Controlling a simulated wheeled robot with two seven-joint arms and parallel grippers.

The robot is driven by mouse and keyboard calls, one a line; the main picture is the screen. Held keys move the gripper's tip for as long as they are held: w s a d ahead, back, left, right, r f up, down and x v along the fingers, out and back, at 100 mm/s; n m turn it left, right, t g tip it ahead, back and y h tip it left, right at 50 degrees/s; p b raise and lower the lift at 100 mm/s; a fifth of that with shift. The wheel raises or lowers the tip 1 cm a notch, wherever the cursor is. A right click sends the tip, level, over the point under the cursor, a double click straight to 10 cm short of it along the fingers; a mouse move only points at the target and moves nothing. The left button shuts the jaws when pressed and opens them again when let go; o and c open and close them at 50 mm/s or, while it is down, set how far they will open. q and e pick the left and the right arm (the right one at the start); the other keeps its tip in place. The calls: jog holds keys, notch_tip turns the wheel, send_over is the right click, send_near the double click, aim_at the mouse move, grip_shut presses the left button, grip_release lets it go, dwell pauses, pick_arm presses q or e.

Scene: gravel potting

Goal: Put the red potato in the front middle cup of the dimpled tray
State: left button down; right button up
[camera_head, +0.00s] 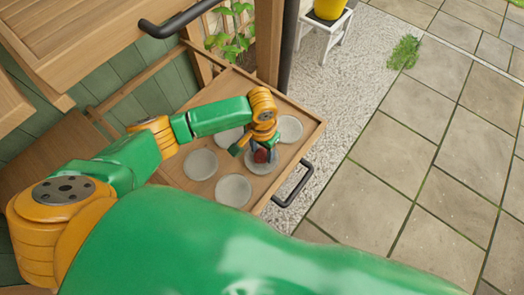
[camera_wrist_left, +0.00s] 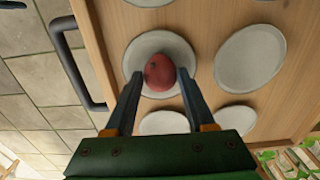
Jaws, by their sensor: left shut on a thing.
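The red potato (camera_wrist_left: 159,72) is between the fingertips of my left gripper (camera_wrist_left: 160,78), which is shut on it. In the head view the dark red potato (camera_head: 261,156) shows partly behind the gripper (camera_head: 262,148). The dimpled tray (camera_head: 312,127) is wooden with several round grey cups. The potato is at the middle cup (camera_wrist_left: 134,54) of the row along the handle side. I cannot tell whether it touches the cup's bottom. My right gripper is not in view.
A dark bar handle (camera_head: 294,185) sticks out from the tray's handle side. Another cup (camera_head: 289,129) and a nearer cup (camera_head: 233,190) flank the potato's cup and look empty. A dark post and wooden upright stand behind. A yellow pot (camera_head: 328,9) stands on a white stool.

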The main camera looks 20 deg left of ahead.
aim_at(262, 153)
pick_arm(q)
jog(key=shift+c, duration=1.2)
grip_release()
notch_tip(262, 153, up, 12)
jog(key=p, duration=0.3)
